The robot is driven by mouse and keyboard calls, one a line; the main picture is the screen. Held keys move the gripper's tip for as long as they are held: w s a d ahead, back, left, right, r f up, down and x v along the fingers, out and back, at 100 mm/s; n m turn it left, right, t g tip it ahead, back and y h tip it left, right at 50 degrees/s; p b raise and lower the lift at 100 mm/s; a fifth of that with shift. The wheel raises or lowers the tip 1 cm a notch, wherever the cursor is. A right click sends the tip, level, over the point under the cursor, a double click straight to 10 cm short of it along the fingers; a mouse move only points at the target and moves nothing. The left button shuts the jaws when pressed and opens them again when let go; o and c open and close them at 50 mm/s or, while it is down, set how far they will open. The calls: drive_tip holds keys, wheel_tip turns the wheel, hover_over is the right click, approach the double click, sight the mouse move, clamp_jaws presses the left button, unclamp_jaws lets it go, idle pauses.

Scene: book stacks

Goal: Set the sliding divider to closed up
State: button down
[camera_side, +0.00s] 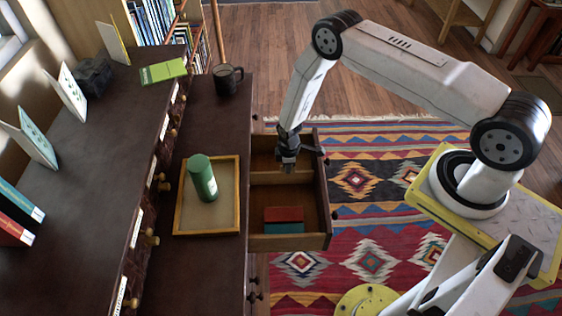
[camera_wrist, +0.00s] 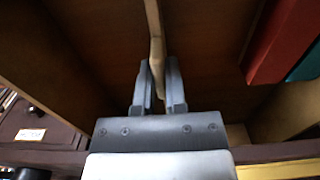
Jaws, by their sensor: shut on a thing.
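The sliding divider (camera_side: 265,177) is a thin light-wood board standing across the open drawer (camera_side: 322,200), nearer its far end than its near end. My gripper (camera_side: 287,162) reaches down into the drawer at the divider. In the wrist view my gripper (camera_wrist: 158,88) has its two fingers on either side of the divider (camera_wrist: 154,35), shut on its edge. A red book (camera_side: 284,214) and a teal book (camera_side: 284,228) lie in the compartment on the near side, with a bare gap between them and the divider. The red book (camera_wrist: 283,40) also shows in the wrist view.
A wooden tray (camera_side: 178,209) with a green cylinder (camera_side: 202,178) stands on the dark cabinet top beside the drawer. A dark mug (camera_side: 227,82) and a green book (camera_side: 163,71) are farther back.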

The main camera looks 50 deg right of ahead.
idle(0.3)
drive_tip(key=s+a, duration=0.7)
drive_tip(key=shift+s+a, duration=0.2)
drive_tip(key=shift+a, duration=0.1)
drive_tip(key=c, duration=0.7)
unclamp_jaws()
drive_tip(key=shift+r, duration=0.15)
drive_tip(key=shift+r, duration=3.75)
drive_tip(key=shift+r, duration=0.1)
